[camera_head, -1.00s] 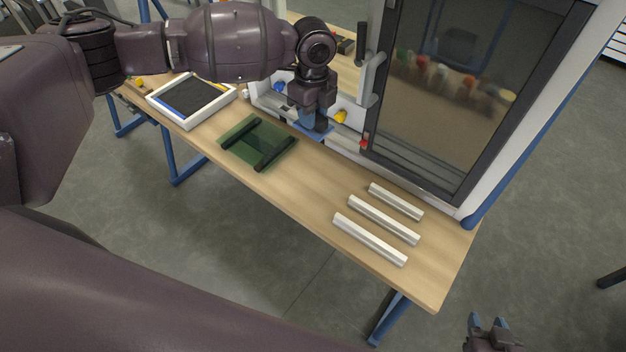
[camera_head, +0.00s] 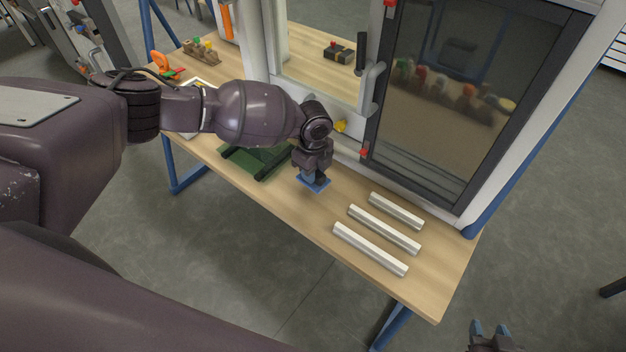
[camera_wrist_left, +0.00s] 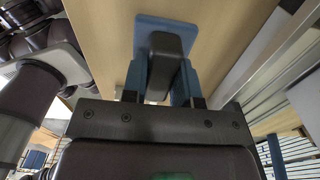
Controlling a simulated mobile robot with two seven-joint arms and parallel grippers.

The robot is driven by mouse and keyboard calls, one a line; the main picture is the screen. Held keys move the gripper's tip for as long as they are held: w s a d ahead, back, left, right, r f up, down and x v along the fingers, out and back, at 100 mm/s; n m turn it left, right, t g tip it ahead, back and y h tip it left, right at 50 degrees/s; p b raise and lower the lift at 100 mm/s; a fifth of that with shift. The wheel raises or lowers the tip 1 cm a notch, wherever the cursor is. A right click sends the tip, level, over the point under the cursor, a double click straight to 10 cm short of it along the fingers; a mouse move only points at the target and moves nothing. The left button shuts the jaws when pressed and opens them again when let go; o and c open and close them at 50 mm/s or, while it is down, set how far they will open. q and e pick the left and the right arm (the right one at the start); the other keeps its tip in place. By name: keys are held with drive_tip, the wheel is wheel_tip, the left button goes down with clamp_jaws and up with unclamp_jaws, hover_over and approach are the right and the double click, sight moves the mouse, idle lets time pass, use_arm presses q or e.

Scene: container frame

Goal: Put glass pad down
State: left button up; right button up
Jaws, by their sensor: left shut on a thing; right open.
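The glass pad (camera_head: 318,185) is a blue square plate with a dark block-shaped handle. My left gripper (camera_head: 311,174) is shut on the handle, with the plate below its fingers, over the table between the green mat and the silver bars. I cannot tell whether the plate touches the table. In the left wrist view, the blue plate (camera_wrist_left: 145,30) lies beyond the handle, and the handle sits between the blue fingers of my left gripper (camera_wrist_left: 160,75). My right gripper (camera_head: 490,330) is open and empty at the bottom right, off the table.
The wooden table (camera_head: 395,285) carries three silver bars (camera_head: 370,249) on the right. A green mat with black bars (camera_head: 252,163) lies left of the pad, partly behind my arm. The white frame with a dark glass door (camera_head: 450,110) stands along the back edge. The front strip is clear.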

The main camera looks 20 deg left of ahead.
use_arm(q)
drive_tip(key=shift+f, duration=2)
drive_tip(key=shift+f, duration=0.1)
drive_tip(key=o, duration=0.8)
drive_tip(key=shift+o, duration=0.2)
drive_tip(key=shift+f, duration=0.15)
drive_tip(key=r, duration=1.1)
drive_tip(key=shift+w+d, duration=0.2)
drive_tip(key=shift+d, duration=0.1)
